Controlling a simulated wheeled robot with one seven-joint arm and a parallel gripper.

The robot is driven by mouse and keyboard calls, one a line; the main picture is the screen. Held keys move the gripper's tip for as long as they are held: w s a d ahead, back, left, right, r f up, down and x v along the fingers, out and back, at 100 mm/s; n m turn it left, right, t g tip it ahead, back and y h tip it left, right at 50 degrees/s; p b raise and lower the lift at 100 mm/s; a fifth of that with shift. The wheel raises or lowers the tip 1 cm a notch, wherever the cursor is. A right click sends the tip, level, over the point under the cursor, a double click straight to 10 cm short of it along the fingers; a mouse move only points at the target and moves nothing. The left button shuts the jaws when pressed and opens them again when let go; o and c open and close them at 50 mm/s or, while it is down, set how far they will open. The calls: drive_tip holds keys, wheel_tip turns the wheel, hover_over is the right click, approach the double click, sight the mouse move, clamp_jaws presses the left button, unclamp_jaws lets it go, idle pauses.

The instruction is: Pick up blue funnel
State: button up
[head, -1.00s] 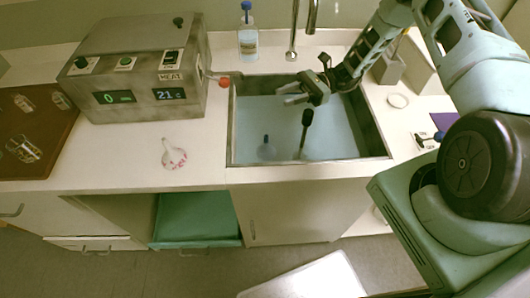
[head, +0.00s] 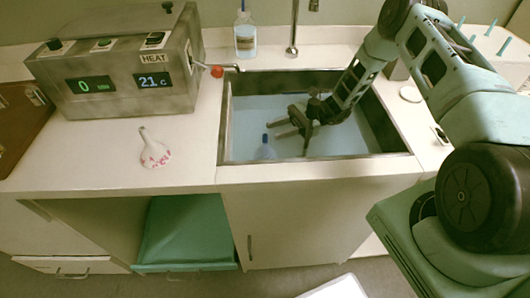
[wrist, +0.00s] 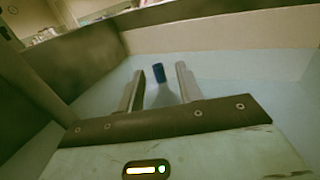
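The blue funnel (head: 265,152) stands in the sink with its narrow darker-blue end up and its wide pale-blue part below. It also shows in the wrist view (wrist: 162,92), between my two fingers. My gripper (head: 287,138) is inside the sink, reaching down toward the funnel from the right. In the wrist view my gripper (wrist: 160,74) is open, one finger on each side of the funnel. I cannot tell whether either finger touches it. The funnel's lower edge is hidden by my gripper in the wrist view.
The sink walls (head: 224,120) enclose my gripper. A clear bottle (head: 245,38) stands behind the sink. The front-left counter is clear.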

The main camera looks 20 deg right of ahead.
sight(265, 135)
drive_tip(key=a, duration=0.1)
drive_tip(key=a+p, duration=0.1)
drive_tip(key=a, duration=0.3)
drive_tip(key=shift+s+f+p, duration=0.25)
drive_tip(key=shift+s+p, duration=0.05)
drive_tip(key=shift+s, duration=0.1)
clamp_jaws()
drive_tip(key=shift+d+r, duration=0.1)
drive_tip(key=shift+r+b, duration=0.3)
drive_tip(key=shift+r, duration=0.2)
drive_tip(key=d, duration=0.2)
drive_tip(key=d+b, duration=0.1)
drive_tip(key=d, duration=0.2)
drive_tip(key=d+b, duration=0.1)
drive_tip(key=d, duration=0.1)
drive_tip(key=shift+w+d+f, duration=0.1)
drive_tip(key=shift+w+d, duration=0.2)
drive_tip(key=shift+w, duration=0.05)
wheel_tip(265, 135, up, 14)
drive_tip(key=shift+d+b, duration=0.15)
drive_tip(key=shift+b, duration=0.15)
